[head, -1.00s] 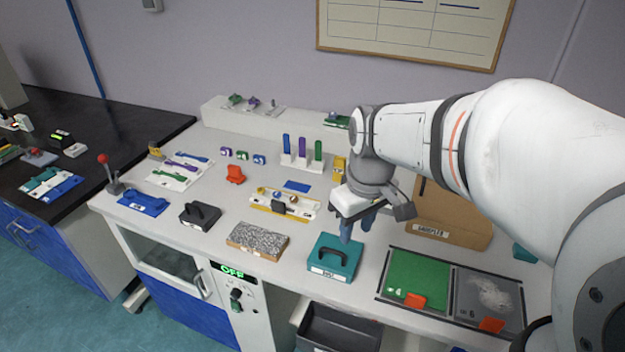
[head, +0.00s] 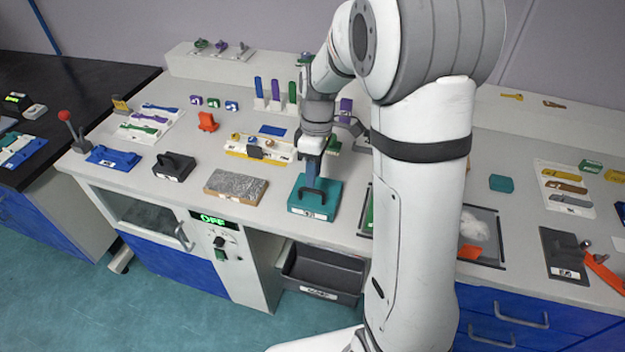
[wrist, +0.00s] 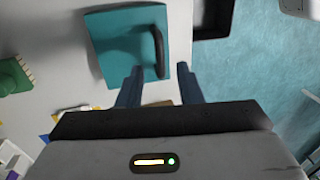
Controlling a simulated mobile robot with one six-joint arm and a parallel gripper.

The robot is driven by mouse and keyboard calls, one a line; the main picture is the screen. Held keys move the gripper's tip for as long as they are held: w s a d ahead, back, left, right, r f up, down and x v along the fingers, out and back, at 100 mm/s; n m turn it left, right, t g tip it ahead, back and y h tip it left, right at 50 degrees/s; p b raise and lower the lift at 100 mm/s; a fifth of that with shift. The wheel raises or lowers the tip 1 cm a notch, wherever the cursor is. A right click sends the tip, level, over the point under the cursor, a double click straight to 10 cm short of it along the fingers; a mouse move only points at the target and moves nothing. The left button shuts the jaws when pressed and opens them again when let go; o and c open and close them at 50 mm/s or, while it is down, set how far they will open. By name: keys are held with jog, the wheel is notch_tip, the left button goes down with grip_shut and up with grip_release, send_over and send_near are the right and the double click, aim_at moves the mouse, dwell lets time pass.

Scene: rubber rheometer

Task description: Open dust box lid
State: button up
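The dust box is a teal box (head: 333,207) with a teal lid and a black arched handle, standing shut near the bench's front edge in the head view. In the wrist view the teal lid (wrist: 115,35) fills the upper middle, and the black handle (wrist: 159,52) stands at its right side. My gripper (head: 312,178) points down above the box in the head view. In the wrist view its two blue fingers (wrist: 160,70) are apart, with the near end of the handle appearing between them. Contact with the handle cannot be told.
A grey granular slab (head: 236,187) lies left of the box. A dark open bin (head: 322,272) sits below the bench edge and also shows in the wrist view (wrist: 212,20). A dark tray with white powder (head: 485,235) is to the right, partly behind my arm. A green brush (wrist: 14,76) lies beside the box.

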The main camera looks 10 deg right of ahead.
aim_at(313, 199)
jog(key=shift+s+a+f, duration=0.1)
jog(key=shift+s+f, duration=0.05)
jog(key=shift+f, duration=0.65)
jog(key=shift+s+a+f, duration=0.1)
jog(key=shift+s+f, duration=0.05)
jog(key=shift+f, duration=0.6)
jog(key=shift+c, duration=0.3)
grip_shut()
